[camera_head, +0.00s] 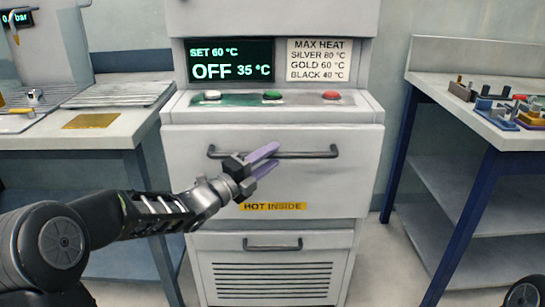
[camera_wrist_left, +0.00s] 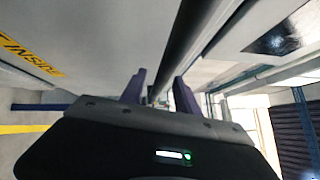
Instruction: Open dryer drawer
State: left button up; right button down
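The dryer's upper drawer (camera_head: 355,185) is white, with a dark bar handle (camera_head: 315,154) and a yellow HOT INSIDE label (camera_head: 272,206). In the left wrist view the dark bar (camera_wrist_left: 192,35) runs down toward the gap between the fingers (camera_wrist_left: 160,90). I cannot tell how deep the bar sits between them. My right gripper is out of view.
The dryer display (camera_head: 230,60) reads SET 60 °C, OFF, 35 °C. Three buttons (camera_head: 272,95) sit above the drawer. A lower panel with its own handle (camera_head: 272,244) is below. Tables flank the dryer; the right table (camera_head: 440,85) holds several small parts.

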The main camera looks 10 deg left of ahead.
pick_arm(q)
jog(key=shift+w+d+r, duration=0.1)
jog(key=shift+w+d, duration=0.2)
jog(key=shift+w, duration=0.2)
grip_shut()
dwell(1.2)
